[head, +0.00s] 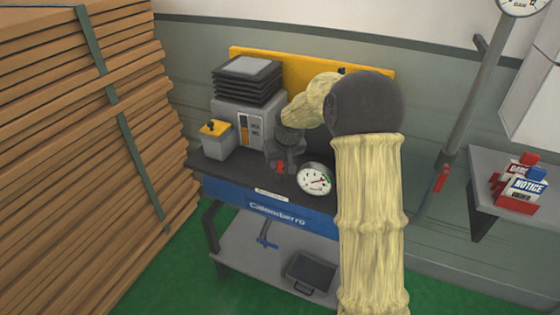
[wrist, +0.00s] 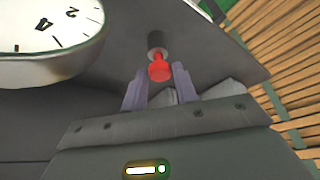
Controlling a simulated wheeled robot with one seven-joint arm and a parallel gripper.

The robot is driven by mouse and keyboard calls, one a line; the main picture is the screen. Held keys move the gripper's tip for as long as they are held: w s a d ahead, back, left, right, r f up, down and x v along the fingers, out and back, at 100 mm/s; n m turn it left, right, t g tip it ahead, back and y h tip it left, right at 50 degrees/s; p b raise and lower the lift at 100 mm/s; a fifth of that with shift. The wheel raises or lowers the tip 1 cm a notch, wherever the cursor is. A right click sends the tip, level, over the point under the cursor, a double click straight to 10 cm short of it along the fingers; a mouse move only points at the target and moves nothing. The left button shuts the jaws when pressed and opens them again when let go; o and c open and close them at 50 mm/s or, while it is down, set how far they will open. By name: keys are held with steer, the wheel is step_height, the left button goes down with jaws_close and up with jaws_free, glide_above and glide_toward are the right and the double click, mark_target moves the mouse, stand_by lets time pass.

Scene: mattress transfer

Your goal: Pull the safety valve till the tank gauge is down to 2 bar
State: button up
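The safety valve appears as a red knob on a dark stem (wrist: 159,70) in the wrist view. It also shows as a small red spot in the head view (head: 281,168). My gripper (wrist: 159,72) is open, with one fingertip on each side of the knob and small gaps visible. In the head view my gripper (head: 285,150) is above the bench edge, partly hidden by its own wrist. A round white gauge (head: 315,179) stands right of the knob; its needle is too small to read. In the wrist view the gauge (wrist: 45,38) is cut off, showing 2 and 4.
A grey machine (head: 235,115) with stacked black plates sits on the blue-fronted bench (head: 228,194). Stacked timber (head: 60,150) fills the left. A second gauge (head: 522,4) tops a pipe with a red lever (head: 440,178). Red sign-labelled boxes (head: 522,190) sit on a right shelf.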

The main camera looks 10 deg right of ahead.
jaws_close()
steer(key=shift+r+p, duration=0.85)
steer(key=o, duration=0.5)
jaws_free()
steer(key=v, duration=1.7)
steer(key=shift+s+r, duration=0.15)
